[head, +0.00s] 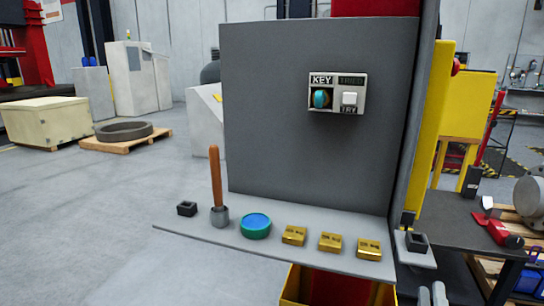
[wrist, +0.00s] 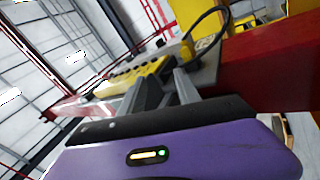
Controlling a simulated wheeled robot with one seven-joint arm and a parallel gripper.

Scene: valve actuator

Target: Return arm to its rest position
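My gripper (wrist: 168,86) shows in the wrist view as two grey fingers above a purple housing. The fingers stand apart with nothing between them. Two grey tips that look like my gripper (head: 432,294) show at the bottom right of the head view, below and right of the shelf and clear of the things on it. The rest of my arm is not visible in the head view.
A grey panel carries a key box (head: 337,94) with a teal knob. A dark table (head: 460,215) stands right.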

